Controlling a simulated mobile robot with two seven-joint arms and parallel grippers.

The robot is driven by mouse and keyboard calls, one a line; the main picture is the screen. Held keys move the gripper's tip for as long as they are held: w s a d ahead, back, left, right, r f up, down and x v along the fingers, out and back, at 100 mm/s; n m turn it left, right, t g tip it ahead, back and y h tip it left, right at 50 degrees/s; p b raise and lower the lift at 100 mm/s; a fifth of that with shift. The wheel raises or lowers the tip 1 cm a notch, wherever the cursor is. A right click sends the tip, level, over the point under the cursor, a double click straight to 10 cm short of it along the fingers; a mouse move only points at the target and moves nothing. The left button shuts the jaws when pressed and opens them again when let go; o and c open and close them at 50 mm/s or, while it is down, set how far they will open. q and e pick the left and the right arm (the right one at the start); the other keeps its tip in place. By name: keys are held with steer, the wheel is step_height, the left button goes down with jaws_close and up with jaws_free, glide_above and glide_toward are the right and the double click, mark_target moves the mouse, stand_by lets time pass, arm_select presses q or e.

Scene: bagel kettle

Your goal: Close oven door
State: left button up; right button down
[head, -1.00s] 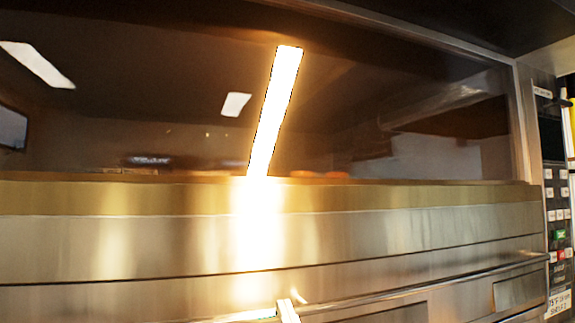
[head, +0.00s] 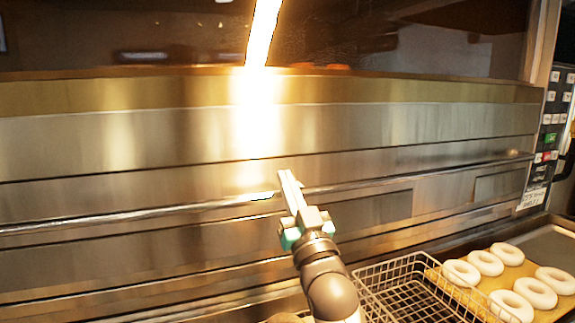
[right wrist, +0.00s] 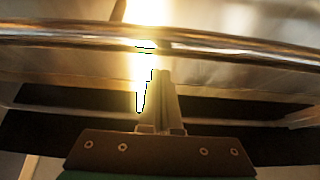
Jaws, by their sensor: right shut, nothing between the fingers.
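The steel oven front (head: 380,128) fills the head view, with a dark glass pane (head: 400,45) above it. A long horizontal handle bar (head: 130,215) crosses the front. I cannot tell from these frames whether the door is fully closed. My right gripper (head: 287,178) is shut and empty, with its fingertips by the middle of the bar. In the right wrist view the bar (right wrist: 240,42) runs across the top, just beyond the shut fingers (right wrist: 163,75); contact is unclear. My left gripper is not in view.
A wire basket (head: 365,278) stands at the lower right, close to my right arm. Several pale bagels (head: 536,292) lie on a board beside it. A control panel (head: 553,120) is at the oven's right edge.

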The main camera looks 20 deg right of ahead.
arm_select(q)
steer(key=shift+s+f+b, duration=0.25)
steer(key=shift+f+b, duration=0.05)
steer(key=shift+b, duration=0.35)
arm_select(e)
steer(key=v, duration=0.9)
steer(key=shift+s+r, duration=0.15)
steer(key=shift+s, duration=0.35)
